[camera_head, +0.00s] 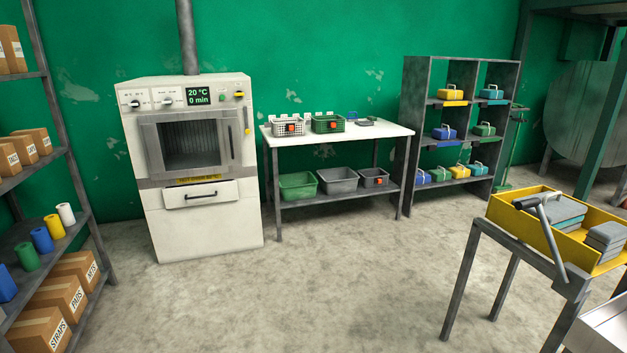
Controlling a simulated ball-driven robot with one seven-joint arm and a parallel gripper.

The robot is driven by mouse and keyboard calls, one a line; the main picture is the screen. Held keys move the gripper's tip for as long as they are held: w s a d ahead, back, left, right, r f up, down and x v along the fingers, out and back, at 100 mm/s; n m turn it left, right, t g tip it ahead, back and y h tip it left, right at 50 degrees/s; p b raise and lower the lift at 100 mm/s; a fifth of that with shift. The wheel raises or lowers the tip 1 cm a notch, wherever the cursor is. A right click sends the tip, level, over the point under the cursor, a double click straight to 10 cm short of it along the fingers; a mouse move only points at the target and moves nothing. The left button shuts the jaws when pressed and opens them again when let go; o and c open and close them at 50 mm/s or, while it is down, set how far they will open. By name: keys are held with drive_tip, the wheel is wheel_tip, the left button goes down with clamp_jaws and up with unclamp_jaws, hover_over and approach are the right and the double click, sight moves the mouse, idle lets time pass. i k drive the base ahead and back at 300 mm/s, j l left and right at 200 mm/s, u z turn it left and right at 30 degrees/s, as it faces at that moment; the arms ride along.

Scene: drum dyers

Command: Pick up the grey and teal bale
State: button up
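A yellow tray (521,225) rests on a metal stand at the right. In it lies a flat stacked bundle (565,211) with grey and teal layers, partly hidden by the tray wall and a grey lever. A second stacked bundle (605,236) lies in the tray's right part and looks mostly grey, with its teal hard to make out. I cannot tell for sure which bundle is the grey and teal bale. My gripper is not in view.
A grey lever (553,243) with a black grip stands at the tray's near side. A white oven (205,225), a white-topped table (380,132) with bins and a shelf (409,145) with coloured boxes line the green wall. A rack (75,150) stands left. The middle floor is clear.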

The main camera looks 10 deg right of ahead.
sight(564, 214)
drive_tip(key=i+z, duration=0.15)
drive_tip(key=i, duration=0.3)
drive_tip(key=i+j+z, duration=0.15)
drive_tip(key=i, duration=0.3)
drive_tip(key=i+j+z, duration=0.15)
drive_tip(key=i, duration=0.3)
drive_tip(key=i+j+z, duration=0.15)
drive_tip(key=i, duration=0.3)
drive_tip(key=i+j+z, duration=0.2)
drive_tip(key=i+z, duration=0.25)
drive_tip(key=i+j+z, duration=0.25)
drive_tip(key=z, duration=0.25)
drive_tip(key=i+j+z, duration=0.2)
drive_tip(key=j+z, duration=0.25)
drive_tip(key=i+j+z, duration=0.2)
drive_tip(key=j+z, duration=0.3)
drive_tip(key=i+j+z, duration=0.35)
drive_tip(key=j, duration=0.45)
drive_tip(key=i+l, duration=0.05)
drive_tip(key=i, duration=0.05)
